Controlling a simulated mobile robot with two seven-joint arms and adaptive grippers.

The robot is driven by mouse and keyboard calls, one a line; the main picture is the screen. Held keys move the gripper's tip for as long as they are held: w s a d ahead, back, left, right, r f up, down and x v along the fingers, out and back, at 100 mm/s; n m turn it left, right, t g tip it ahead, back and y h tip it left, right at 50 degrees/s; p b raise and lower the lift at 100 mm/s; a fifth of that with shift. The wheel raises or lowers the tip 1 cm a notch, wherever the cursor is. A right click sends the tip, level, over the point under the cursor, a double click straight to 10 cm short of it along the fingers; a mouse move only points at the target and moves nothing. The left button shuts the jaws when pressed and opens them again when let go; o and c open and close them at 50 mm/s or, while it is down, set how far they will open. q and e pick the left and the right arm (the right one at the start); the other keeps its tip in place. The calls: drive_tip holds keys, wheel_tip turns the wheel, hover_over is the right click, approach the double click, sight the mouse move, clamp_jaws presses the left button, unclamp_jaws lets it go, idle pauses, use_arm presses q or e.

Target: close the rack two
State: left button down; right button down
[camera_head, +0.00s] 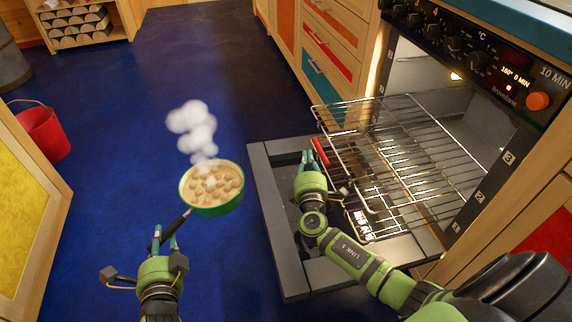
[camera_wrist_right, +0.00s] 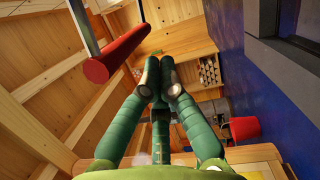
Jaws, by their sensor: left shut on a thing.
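A wire oven rack (camera_head: 425,165) is pulled out of the open oven (camera_head: 420,75), over the lowered oven door (camera_head: 268,215). A red handle (camera_head: 320,152) is at the rack's front edge; a red bar (camera_wrist_right: 118,52) also shows in the right wrist view. My right gripper (camera_head: 307,158) is beside the red handle, its fingers drawn together with nothing visible between them; they also meet in the right wrist view (camera_wrist_right: 160,85). My left gripper (camera_head: 165,238) is shut on the dark handle of a green pan (camera_head: 212,190) with steaming round food, held left of the oven door.
Marks 2 and 3 show on the oven's side frame (camera_head: 490,185). The control panel (camera_head: 470,50) is above. Drawers (camera_head: 325,65) stand beyond the oven. A red bucket (camera_head: 42,132) and yellow-panelled cabinet (camera_head: 25,215) are at left. The blue floor (camera_head: 150,110) between is clear.

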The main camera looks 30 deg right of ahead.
use_arm(q)
drive_tip(key=shift+w+d+r, duration=0.1)
drive_tip(key=shift+r, duration=0.2)
use_arm(e)
drive_tip(key=shift+d, duration=0.35)
drive_tip(key=shift+s+d, duration=0.1)
